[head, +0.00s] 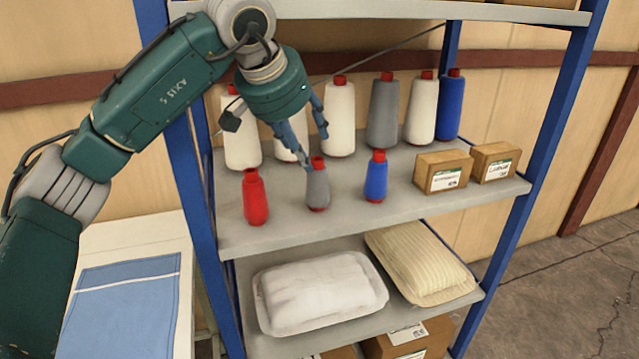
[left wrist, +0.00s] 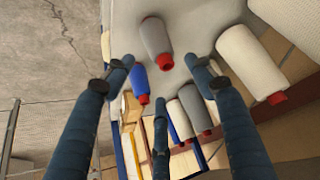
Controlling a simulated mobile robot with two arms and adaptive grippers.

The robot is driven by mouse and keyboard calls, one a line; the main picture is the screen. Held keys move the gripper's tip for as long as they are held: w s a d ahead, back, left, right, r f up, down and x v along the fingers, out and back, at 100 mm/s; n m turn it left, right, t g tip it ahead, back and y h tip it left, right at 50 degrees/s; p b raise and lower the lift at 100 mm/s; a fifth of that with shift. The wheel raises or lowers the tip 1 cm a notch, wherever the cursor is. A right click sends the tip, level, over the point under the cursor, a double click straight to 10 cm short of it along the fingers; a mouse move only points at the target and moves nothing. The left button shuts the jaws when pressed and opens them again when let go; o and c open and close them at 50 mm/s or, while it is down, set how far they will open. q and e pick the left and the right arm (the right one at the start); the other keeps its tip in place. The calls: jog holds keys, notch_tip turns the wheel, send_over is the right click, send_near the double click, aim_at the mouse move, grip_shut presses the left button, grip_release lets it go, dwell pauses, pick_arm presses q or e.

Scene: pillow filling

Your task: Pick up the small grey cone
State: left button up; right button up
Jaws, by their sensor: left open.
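The small grey cone (head: 317,190) with a red top stands upright on the middle shelf (head: 272,237), between a small red cone (head: 255,200) and a small blue cone (head: 377,182). My left gripper (head: 315,152) is open just above and behind its top; one fingertip looks close to the red tip, and I cannot tell whether they touch. In the left wrist view the small grey cone (left wrist: 156,38) shows between and beyond the spread fingers of my left gripper (left wrist: 160,65), with nothing held. My right gripper is not in view.
Taller white, grey (head: 383,112) and blue cones stand in a row behind. Two cardboard boxes (head: 443,171) sit at the shelf's right. The shelf below holds a white pillow pack (head: 320,290) and a cream one (head: 420,262). Blue posts (head: 203,200) frame the rack.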

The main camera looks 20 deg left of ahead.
aim_at(314, 166)
pick_arm(q)
jog(key=x, duration=0.4)
jog(key=shift+p, duration=0.35)
jog(key=shift+w+f, duration=0.4)
jog(key=shift+f, duration=0.05)
jog(key=p+x, duration=0.1)
jog(key=x, duration=0.1)
jog(key=p+x, duration=0.1)
jog(key=x, duration=0.1)
jog(key=shift+w+a+f, duration=0.15)
jog(key=shift+w+f, duration=0.15)
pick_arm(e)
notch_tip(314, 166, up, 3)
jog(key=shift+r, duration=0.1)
pick_arm(q)
jog(key=shift+s, duration=0.1)
jog(key=c, duration=0.4)
grip_shut()
jog(key=shift+r, duration=0.1)
